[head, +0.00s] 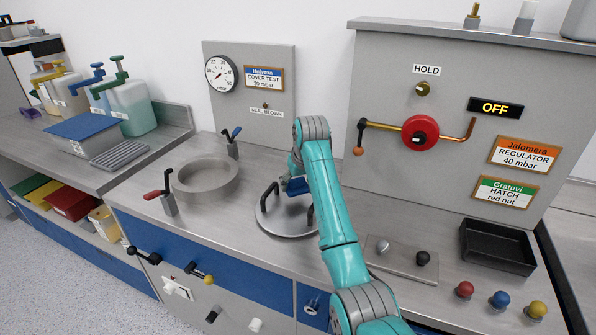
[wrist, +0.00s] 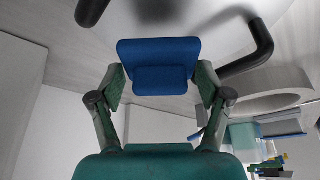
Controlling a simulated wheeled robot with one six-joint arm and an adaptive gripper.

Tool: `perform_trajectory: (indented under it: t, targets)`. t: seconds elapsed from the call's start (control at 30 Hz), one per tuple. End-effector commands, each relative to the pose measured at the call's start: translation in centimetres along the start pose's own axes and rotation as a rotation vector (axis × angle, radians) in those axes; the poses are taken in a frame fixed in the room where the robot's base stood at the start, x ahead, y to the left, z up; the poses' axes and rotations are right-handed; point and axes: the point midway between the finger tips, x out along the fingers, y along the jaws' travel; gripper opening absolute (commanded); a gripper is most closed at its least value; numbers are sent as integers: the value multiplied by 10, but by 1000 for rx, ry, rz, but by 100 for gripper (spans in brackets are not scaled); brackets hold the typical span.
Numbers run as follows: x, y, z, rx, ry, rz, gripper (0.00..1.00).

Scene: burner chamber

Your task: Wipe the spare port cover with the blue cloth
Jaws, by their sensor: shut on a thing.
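The spare port cover (head: 283,222) is a round grey metal disc with two black upright handles, lying flat on the counter; part is hidden behind my arm. It also shows in the wrist view (wrist: 195,25), with a black handle on the right and another cut off at upper left. The blue cloth (wrist: 158,68) is a folded pad between my fingertips. It also shows in the head view (head: 297,187), over the cover between the handles. My gripper (wrist: 158,85) is shut on the cloth. I cannot tell whether the cloth touches the cover.
A round grey port ring (head: 206,180) stands left of the cover, with a red-handled clamp (head: 167,196) and a blue-handled clamp (head: 232,142) beside it. A plate with two knobs (head: 402,262) and a black tray (head: 497,247) lie to the right. A panel with a red valve (head: 420,133) rises behind.

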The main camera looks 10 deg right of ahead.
Motion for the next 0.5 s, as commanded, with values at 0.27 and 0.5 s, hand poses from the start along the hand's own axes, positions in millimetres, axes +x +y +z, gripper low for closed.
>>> perform_trajectory:
  t: [0.27, 0.5]
  targets:
    - [-23, -2, -15, 0, 3, 0, 45]
    - [-36, -2, -22, 0, 1, 0, 45]
